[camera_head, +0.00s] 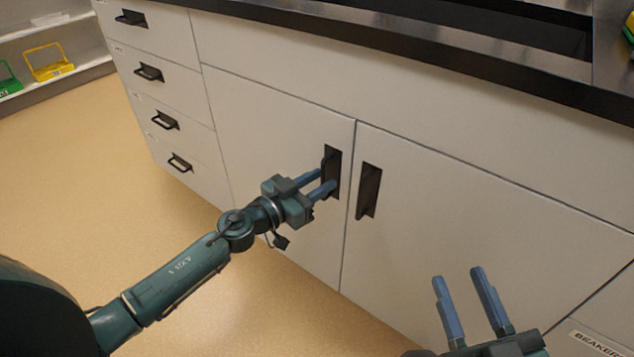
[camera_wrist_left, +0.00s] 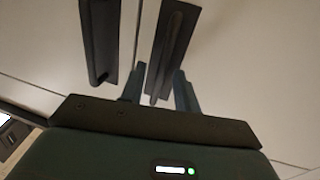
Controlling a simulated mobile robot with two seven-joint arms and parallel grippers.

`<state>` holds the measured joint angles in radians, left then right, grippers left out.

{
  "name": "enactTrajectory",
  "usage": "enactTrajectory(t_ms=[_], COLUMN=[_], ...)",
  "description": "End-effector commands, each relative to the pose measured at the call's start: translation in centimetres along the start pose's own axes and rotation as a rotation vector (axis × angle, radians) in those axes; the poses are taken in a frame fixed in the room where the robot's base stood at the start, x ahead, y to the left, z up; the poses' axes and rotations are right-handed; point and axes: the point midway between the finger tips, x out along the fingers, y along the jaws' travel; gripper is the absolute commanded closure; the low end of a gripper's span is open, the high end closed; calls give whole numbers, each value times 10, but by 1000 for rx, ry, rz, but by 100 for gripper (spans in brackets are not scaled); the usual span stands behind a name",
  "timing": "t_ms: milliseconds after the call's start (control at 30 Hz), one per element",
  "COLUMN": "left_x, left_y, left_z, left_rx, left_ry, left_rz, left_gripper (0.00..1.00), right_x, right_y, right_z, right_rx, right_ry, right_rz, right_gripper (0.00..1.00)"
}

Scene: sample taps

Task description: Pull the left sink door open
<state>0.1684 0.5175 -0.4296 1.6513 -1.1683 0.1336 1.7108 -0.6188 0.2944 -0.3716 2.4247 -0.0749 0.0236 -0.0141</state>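The left sink door (camera_head: 270,135) is a pale cabinet panel, closed flush beside the right door (camera_head: 480,220). Its dark upright handle (camera_head: 331,168) is near the seam between the doors. My left gripper (camera_head: 326,181) is at this handle, with its blue fingers apart. In the left wrist view the handle (camera_wrist_left: 172,50) runs down between the two fingertips (camera_wrist_left: 158,88), with a gap visible, so the gripper looks open around it. Contact cannot be told. My right gripper (camera_head: 472,290) is open and empty, in front of the right door.
The right door's handle (camera_head: 368,190) is close beside the left one. Drawers (camera_head: 165,120) with dark handles are at the left. A dark countertop (camera_head: 400,45) with a sink runs above. Open floor (camera_head: 90,180) lies at the left.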

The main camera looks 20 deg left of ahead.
Motion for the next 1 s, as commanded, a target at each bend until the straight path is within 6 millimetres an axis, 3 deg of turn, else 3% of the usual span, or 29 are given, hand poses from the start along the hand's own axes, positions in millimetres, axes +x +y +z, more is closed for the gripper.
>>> enactTrajectory(t_ms=[433, 1000], left_x=[0, -7], left_y=[0, 0], left_z=[0, 1], left_rx=[0, 1], left_ry=[0, -1], left_rz=[0, 13], left_gripper=[100, 100], right_x=[0, 0], right_y=[0, 0], right_z=[-1, 0], right_rx=[-2, -1], right_ry=[3, 3], right_rz=[-1, -2], right_gripper=[64, 64])
